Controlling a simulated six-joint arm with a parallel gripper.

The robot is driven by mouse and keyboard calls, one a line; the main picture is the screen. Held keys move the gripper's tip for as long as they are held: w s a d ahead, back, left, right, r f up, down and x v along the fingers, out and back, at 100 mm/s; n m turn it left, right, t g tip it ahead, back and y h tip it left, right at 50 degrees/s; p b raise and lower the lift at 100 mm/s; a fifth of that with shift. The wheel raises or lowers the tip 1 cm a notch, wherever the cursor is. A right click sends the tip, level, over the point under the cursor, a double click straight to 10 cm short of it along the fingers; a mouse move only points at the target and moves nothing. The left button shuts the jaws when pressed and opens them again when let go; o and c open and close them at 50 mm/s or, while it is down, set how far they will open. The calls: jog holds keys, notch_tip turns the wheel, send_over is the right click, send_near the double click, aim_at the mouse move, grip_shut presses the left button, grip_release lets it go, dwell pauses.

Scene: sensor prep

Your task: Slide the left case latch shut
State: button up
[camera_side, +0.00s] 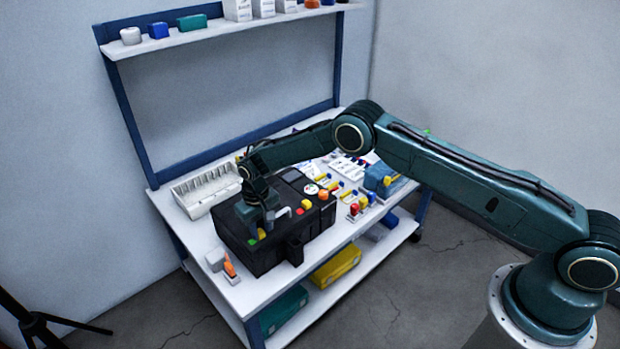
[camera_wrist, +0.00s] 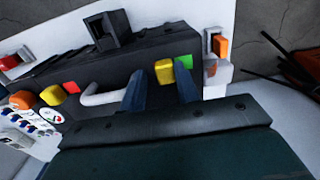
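The black case (camera_side: 290,225) lies closed on the workbench. Its left latch has a yellow slider (camera_wrist: 164,72) with a green patch (camera_wrist: 184,62) beside it. In the side view the latch is a small yellow-green spot (camera_side: 260,234) at the case's left end. My gripper (camera_wrist: 161,88) is open, its two dark fingers apart on either side of the yellow slider. I cannot tell whether either finger touches it. In the side view my gripper (camera_side: 267,218) is low over the case lid, left of the grey handle (camera_side: 283,213). The right latch's yellow slider (camera_wrist: 53,95) sits next to a red patch (camera_wrist: 71,87).
A white slotted tray (camera_side: 205,190) is behind the case. An orange-and-white item (camera_side: 229,267) stands off the case's left end. Several small coloured parts and a blue bin (camera_side: 384,180) crowd the bench to the right. A shelf (camera_side: 220,24) runs above.

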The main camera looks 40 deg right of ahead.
jog(key=shift+o, duration=0.8)
jog(key=shift+a, duration=0.15)
jog(key=shift+a, duration=0.5)
jog(key=shift+a+r, duration=0.2)
jog(key=shift+r, duration=0.05)
jog(key=s+d+r, duration=0.2)
jog(key=r, duration=1.2)
jog(key=s+d+r+t, duration=0.1)
jog(key=s+d+r, duration=0.1)
jog(key=r, duration=1.3)
jog(key=shift+s+d, duration=0.3)
jog(key=shift+s, duration=0.35)
jog(key=shift+r, duration=0.1)
